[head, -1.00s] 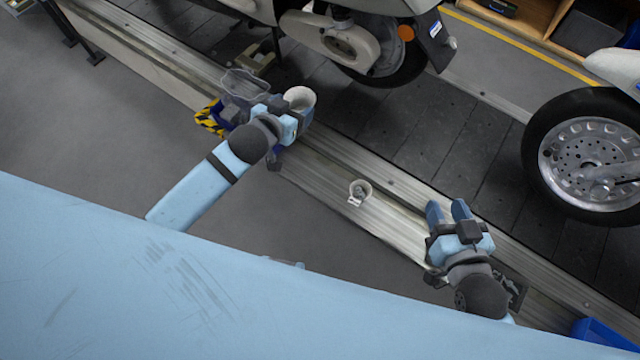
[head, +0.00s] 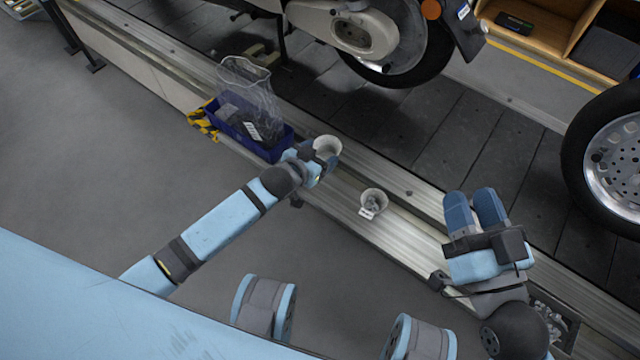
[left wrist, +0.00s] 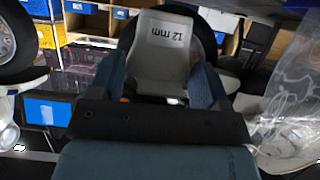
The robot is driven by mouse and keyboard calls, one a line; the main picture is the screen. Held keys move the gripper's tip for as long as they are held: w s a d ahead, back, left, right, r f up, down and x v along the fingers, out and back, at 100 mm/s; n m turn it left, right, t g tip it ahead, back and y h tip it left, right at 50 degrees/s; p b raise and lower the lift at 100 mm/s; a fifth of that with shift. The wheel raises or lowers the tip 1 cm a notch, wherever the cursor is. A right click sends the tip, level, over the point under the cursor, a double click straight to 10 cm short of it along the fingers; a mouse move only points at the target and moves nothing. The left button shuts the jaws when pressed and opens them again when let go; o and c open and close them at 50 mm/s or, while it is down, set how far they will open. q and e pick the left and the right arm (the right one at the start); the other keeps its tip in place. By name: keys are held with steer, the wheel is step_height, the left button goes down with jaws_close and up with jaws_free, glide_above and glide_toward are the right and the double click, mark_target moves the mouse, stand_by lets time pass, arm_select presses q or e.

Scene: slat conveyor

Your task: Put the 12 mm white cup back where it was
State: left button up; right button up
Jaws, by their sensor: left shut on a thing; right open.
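The white cup (head: 327,149) is in my left gripper (head: 318,160), over the metal ledge in the head view. In the left wrist view the cup (left wrist: 165,45) shows a "12 mm" label, upside down in the picture, and sits between the two fingers (left wrist: 165,85). My left gripper is shut on it. From these views I cannot tell whether the cup's base touches the ledge. My right gripper (head: 475,212) is open and empty, over the ledge at the right.
A second white cup (head: 373,201) with small parts and a label stands on the ledge (head: 410,238) between my grippers. A blue bin (head: 276,149) with a clear bag (head: 250,88) stands left of the held cup. A grey parts tray (head: 553,318) lies at lower right.

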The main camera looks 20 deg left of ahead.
arm_select(q)
step_height(320, 180, down, 11)
steer(key=b, duration=0.4)
steer(key=shift+f, duration=0.2)
arm_select(e)
step_height(320, 180, down, 8)
steer(key=g, duration=0.3)
steer(key=shift+a+r+n, duration=0.2)
steer(key=shift+a+n, duration=0.1)
steer(key=shift+n, duration=0.1)
arm_select(q)
steer(key=shift+f, duration=0.15)
arm_select(e)
steer(key=shift+w, duration=0.1)
arm_select(q)
steer(key=o, duration=1)
arm_select(e)
steer(key=shift+f, duration=0.1)
arm_select(q)
steer(key=shift+r, duration=0.2)
steer(key=p+v, duration=0.4)
steer(key=v, duration=0.8)
arm_select(e)
step_height(320, 180, up, 7)
steer(key=t, duration=0.3)
steer(key=shift+d+m, duration=0.3)
arm_select(q)
steer(key=shift+f, duration=0.1)
